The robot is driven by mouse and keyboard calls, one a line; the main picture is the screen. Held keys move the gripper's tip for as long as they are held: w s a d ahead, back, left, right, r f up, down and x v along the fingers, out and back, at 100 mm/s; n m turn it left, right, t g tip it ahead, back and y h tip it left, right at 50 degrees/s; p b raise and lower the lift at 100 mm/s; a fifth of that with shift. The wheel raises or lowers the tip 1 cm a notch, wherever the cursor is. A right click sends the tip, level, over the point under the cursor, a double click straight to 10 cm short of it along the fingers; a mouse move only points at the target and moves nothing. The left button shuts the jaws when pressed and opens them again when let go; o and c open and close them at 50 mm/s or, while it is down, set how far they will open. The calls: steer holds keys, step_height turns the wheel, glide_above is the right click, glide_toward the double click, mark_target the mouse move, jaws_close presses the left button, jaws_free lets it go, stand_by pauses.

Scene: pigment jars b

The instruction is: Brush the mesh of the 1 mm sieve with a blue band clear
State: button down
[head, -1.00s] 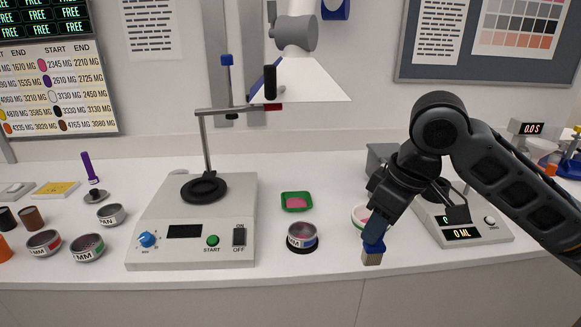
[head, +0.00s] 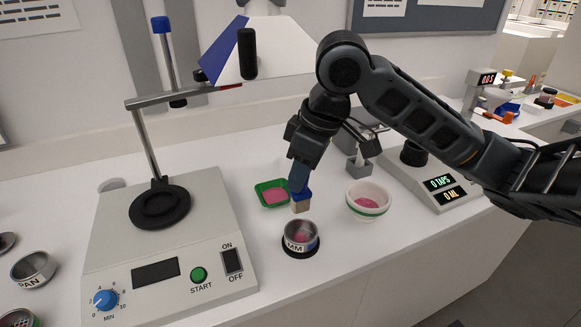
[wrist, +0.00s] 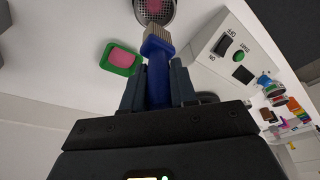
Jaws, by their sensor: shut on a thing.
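My gripper (head: 299,176) is shut on a blue-handled brush (wrist: 158,75) with a block of pale bristles, pointing down. It also shows in the wrist view (wrist: 157,97). The sieve (head: 300,237), a small metal ring with a label ending in MM, sits on a black ring-shaped base (head: 301,254). Pink powder lies on its mesh. Its band colour is hard to make out now. The bristles (head: 300,206) are just behind the sieve in the head view, seemingly above its far side; contact cannot be told. In the wrist view the sieve mesh (wrist: 154,12) lies beyond the bristle end.
A green tray (head: 264,203) with pink powder is left of the brush. A white bowl (head: 367,212) with a green band and pink contents stands right. A hotplate-like device (head: 165,262) fills the left. The counter front right of the sieve is clear.

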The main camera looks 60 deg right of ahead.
mark_target(301, 210)
steer(key=shift+r+p, duration=0.1)
steer(key=shift+p, duration=0.25)
steer(key=shift+f+b, duration=3.8)
steer(key=shift+f, duration=0.4)
steer(key=shift+f+b, duration=0.35)
steer(key=shift+f, duration=0.05)
steer(key=shift+s+a, duration=0.1)
steer(key=shift+s, duration=0.05)
